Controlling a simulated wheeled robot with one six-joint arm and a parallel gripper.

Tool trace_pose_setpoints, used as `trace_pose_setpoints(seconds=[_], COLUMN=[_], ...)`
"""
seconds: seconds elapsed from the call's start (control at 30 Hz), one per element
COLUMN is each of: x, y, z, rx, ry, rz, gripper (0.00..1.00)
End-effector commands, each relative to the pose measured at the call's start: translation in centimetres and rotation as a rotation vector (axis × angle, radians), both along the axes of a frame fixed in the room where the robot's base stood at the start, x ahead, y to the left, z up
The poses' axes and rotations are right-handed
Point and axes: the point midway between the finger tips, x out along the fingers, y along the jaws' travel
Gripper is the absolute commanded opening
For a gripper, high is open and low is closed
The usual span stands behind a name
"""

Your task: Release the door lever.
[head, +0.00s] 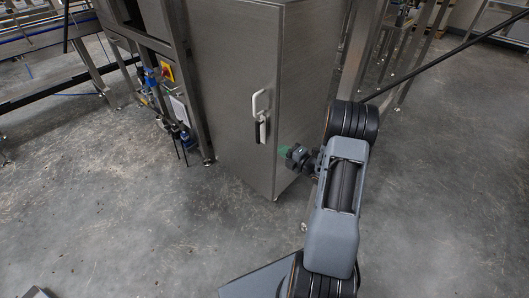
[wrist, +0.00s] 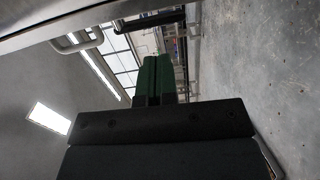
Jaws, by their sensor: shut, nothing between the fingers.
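The door lever (head: 258,120) is on the front of a tall steel cabinet door (head: 232,85), with a light metal frame and a black grip at its lower part. In the wrist view its light loop (wrist: 80,40) and black grip (wrist: 150,21) show at the upper left and top, beyond my fingers. My gripper (head: 283,149) has green fingertips and is to the right of the lever and a little lower in the head view, apart from it. In the wrist view my gripper (wrist: 153,72) is shut, its green fingers together with nothing between them.
A steel frame with a red-yellow switch (head: 167,72) and blue fittings stands left of the cabinet. Conveyor rails (head: 40,35) are at the far left. Metal legs stand behind my arm at the right. The concrete floor (head: 110,220) in front is clear.

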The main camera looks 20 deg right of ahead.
Motion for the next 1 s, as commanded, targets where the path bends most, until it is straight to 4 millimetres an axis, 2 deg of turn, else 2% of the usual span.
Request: trace_pose_setpoints(seconds=[0.03, 0.1, 0.57, 0.77, 1.0], x=[-0.3, -0.5, -0.3, 1.8, 5.3], y=[0.0, 0.0, 0.1, 1.2, 2.8], z=[-0.9, -1.2, -1.2, -1.3, -1.3], rx=[0.003, 0.002, 0.003, 0.003, 0.001], ry=[-0.015, -0.032, -0.043, -0.043, -0.042], rz=[0.009, 0.019, 0.026, 0.028, 0.028], gripper=[0.00, 0.00, 0.00, 0.00, 0.00])
